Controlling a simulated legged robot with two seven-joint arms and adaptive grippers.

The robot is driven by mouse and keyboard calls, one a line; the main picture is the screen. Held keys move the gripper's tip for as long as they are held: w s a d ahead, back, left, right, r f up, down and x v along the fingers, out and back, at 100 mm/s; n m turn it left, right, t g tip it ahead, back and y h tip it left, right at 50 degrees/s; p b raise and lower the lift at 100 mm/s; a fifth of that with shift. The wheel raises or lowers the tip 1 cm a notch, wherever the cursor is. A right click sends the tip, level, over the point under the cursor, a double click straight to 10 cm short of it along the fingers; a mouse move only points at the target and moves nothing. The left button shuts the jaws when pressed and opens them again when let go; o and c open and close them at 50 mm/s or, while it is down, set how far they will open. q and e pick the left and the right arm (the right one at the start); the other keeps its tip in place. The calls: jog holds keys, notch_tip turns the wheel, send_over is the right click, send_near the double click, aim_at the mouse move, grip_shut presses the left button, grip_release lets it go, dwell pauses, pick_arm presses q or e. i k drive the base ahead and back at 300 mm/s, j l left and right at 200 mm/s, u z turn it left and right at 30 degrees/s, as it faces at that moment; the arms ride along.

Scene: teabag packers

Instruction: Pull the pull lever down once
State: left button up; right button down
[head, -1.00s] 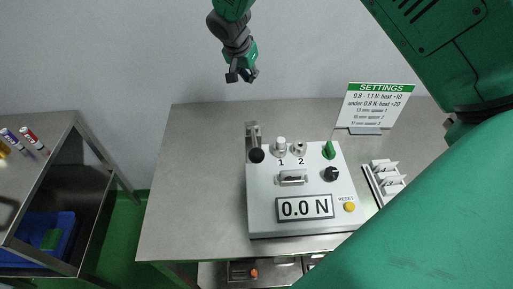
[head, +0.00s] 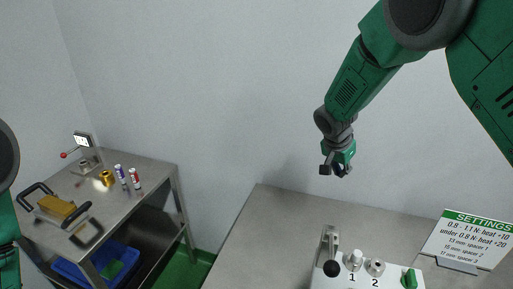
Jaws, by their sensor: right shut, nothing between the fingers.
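A second lever with a red ball (head: 64,155) sticks out from a small device on the left table. I cannot tell from the picture which one is called the pull lever. My right gripper (head: 335,171) hangs in the air above and behind the black-knobbed lever, apart from it, shut and empty. Part of my left arm shows at the left edge; its gripper is out of view.
The box carries knobs marked 1 and 2 and a green knob (head: 409,279). A settings sign (head: 467,240) stands at the right. The left table (head: 150,176) holds a brass block with black handles (head: 56,207) and small bottles. The grey tabletop (head: 270,235) left of the box is clear.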

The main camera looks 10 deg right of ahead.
aim_at(331, 268)
jog(key=k+j, duration=0.1)
jog(key=k, duration=0.4)
jog(key=k+j, duration=0.1)
jog(key=k, duration=0.4)
